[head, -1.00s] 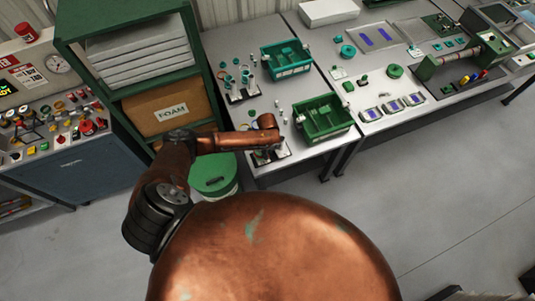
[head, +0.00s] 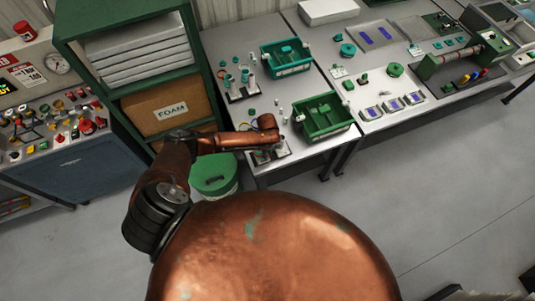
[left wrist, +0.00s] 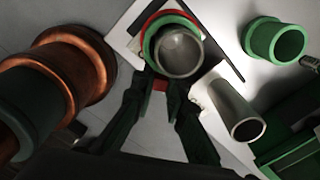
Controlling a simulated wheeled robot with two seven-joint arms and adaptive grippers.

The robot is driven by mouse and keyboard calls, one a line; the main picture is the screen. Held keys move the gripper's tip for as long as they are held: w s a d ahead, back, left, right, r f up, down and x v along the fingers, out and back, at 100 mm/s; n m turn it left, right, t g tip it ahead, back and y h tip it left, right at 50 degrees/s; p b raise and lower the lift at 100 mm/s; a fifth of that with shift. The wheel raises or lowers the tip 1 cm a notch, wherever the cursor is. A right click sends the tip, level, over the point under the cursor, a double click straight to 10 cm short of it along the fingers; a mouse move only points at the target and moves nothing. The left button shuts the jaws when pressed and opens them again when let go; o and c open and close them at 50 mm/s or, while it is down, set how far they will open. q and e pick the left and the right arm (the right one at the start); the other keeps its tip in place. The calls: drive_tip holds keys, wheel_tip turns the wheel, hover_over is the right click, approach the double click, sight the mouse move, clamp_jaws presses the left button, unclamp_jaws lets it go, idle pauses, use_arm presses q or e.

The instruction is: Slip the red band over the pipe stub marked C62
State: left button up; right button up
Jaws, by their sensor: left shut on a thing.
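In the left wrist view, my left gripper (left wrist: 160,88) is shut on the red band (left wrist: 150,22). The band shows as a thin red arc outside a green collar (left wrist: 153,58). Both surround an upright steel pipe stub (left wrist: 180,52) on a pale base plate. I cannot tell how far down the band sits. A second, bare steel stub (left wrist: 236,110) stands just right of the fingers. No C62 marking is readable. In the head view, my left arm hides most of the gripper and band above the bench's near plate (head: 283,152). My right gripper is not seen.
A green bin (head: 325,115) stands right of the gripper on the bench, with a teal-green bin (head: 287,58) behind. Another stub plate (head: 242,92) is farther back. A green shelf (head: 160,60) stands left.

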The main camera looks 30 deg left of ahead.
use_arm(q)
drive_tip(key=shift+f, duration=0.2)
drive_tip(key=o, duration=0.9)
drive_tip(key=shift+o, duration=0.5)
drive_tip(key=shift+o, duration=1.4)
drive_tip(key=shift+r, duration=0.15)
wheel_tip(320, 180, up, 8)
drive_tip(key=p, duration=0.7)
drive_tip(key=shift+r+p, duration=0.15)
drive_tip(key=shift+p, duration=0.25)
drive_tip(key=shift+r+p, duration=0.95)
drive_tip(key=shift+r, duration=0.25)
